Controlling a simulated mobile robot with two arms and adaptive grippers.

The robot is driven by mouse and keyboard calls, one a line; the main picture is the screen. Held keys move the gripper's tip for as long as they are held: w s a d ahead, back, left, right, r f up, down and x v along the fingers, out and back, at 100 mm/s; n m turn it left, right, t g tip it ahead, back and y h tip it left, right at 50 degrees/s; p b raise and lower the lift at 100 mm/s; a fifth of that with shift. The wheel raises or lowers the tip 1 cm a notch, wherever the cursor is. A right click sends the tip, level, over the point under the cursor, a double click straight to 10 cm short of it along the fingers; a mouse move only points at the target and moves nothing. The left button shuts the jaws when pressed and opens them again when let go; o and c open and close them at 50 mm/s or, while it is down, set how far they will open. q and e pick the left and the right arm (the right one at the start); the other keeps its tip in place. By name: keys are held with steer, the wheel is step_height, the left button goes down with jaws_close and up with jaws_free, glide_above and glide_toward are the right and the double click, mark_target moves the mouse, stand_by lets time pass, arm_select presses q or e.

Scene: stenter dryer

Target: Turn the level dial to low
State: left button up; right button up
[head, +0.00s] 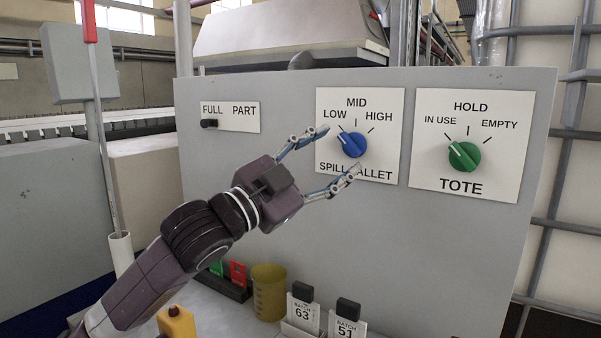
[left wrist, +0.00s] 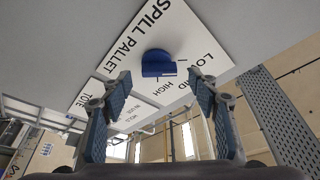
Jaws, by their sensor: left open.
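The level dial is a blue round knob (head: 353,146) on a white plate (head: 393,130) marked LOW, MID, HIGH and SPILL PALLET. Its pale pointer mark faces upper left, toward the LOW tick. The dial also shows in the left wrist view (left wrist: 157,64), beyond the fingertips. My left gripper (head: 341,150) comes from the lower left, with one finger above left of the dial and one below it. In the left wrist view the gripper (left wrist: 160,77) is open and empty, with a gap around the dial. One finger hides part of the SPILL PALLET lettering. My right gripper is not in view.
A green TOTE dial (head: 464,156) sits right of the blue one, pointing toward IN USE. A FULL/PART slider (head: 209,123) is at the left, under FULL. Below stand a yellow cup (head: 269,292) and batch cards (head: 302,312). The grey panel between is bare.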

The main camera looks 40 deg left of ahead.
arm_select(q)
steer(key=v, duration=0.8)
steer(key=shift+s, duration=0.3)
steer(key=shift+a, duration=0.1)
